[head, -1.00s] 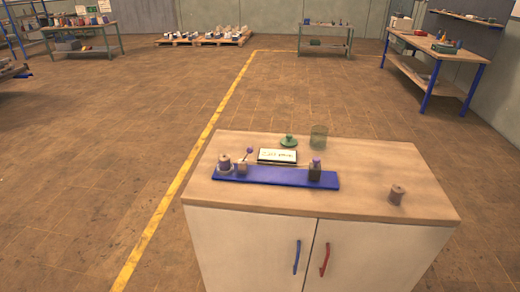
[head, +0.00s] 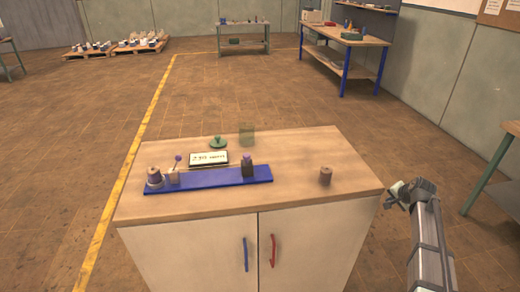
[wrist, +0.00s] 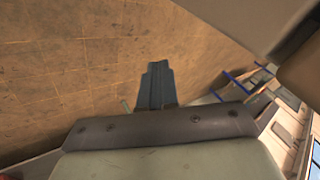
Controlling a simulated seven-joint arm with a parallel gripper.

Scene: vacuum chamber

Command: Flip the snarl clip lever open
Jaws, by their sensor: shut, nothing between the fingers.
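A long blue base (head: 212,180) lies along the front left of the cabinet top. A brown spool (head: 154,175) stands at its left end. Beside it is a small pale block (head: 173,178) with a thin upright lever (head: 177,161) tipped by a purple ball; this looks like the clip lever. A dark block with a purple top (head: 247,167) stands near the right end. My gripper (head: 392,201) is past the cabinet's right edge, far from the lever. In the wrist view its fingers (wrist: 157,80) are together, over bare floor, holding nothing.
Behind the base are a framed display (head: 209,158), a green knobbed disc (head: 218,142) and a translucent green cup (head: 246,134). A second spool (head: 325,175) stands on the right of the cabinet top (head: 300,150). The wood between is clear. A green-legged table (head: 500,190) is at far right.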

